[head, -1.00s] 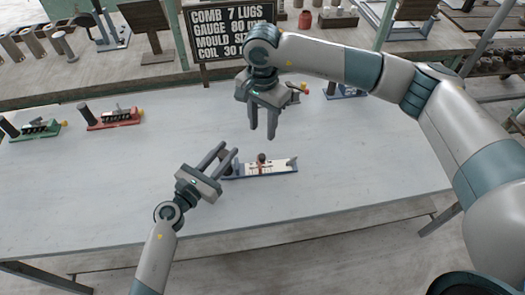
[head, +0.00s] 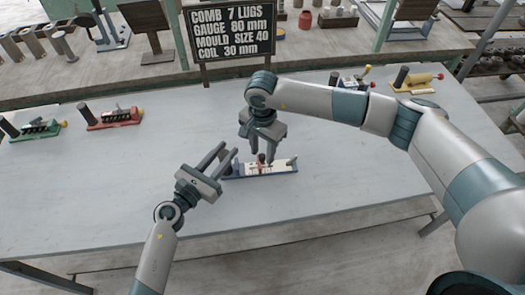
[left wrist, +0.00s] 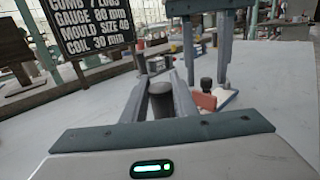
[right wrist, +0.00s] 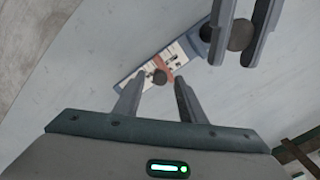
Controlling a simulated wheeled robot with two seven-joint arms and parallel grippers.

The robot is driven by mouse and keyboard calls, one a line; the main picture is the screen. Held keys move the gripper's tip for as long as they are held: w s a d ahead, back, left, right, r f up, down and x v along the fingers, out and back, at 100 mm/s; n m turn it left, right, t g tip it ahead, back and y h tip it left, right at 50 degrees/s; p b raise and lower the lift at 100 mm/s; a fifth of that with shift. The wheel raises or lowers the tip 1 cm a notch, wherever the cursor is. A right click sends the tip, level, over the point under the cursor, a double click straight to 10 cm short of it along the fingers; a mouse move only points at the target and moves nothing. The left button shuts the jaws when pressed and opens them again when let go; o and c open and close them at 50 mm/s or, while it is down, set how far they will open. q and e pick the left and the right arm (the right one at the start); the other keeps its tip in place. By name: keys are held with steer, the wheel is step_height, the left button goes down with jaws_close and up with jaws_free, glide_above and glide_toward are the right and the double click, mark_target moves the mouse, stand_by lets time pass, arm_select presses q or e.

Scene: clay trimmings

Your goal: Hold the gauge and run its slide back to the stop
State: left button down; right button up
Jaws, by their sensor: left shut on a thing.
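The gauge (head: 284,169) lies on the table, a blue base with a white scale strip, also in the right wrist view (right wrist: 136,84). Its red slide (right wrist: 163,67) with a dark round knob (right wrist: 159,76) sits near mid-strip. My left gripper (head: 228,153) is shut on the dark upright grip (left wrist: 161,102) at the gauge's left end; the right wrist view shows its round top (right wrist: 240,35) between those fingers. My right gripper (head: 258,156) is open, fingers pointing down above the slide; the knob appears between its fingertips. Whether they touch it is unclear.
Similar gauges stand apart: a green one (head: 40,129) and a red one (head: 114,118) at left, a blue one (head: 350,84) and a yellow one (head: 416,84) at back right. A sign (head: 230,30) stands behind the table. The tabletop around the gauge is clear.

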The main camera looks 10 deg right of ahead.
steer(key=shift+f, duration=0.15)
jaws_close()
steer(key=shift+a, duration=1.8)
arm_select(q)
steer(key=shift+d, duration=0.1)
arm_select(e)
jaws_free()
steer(key=shift+d, duration=0.1)
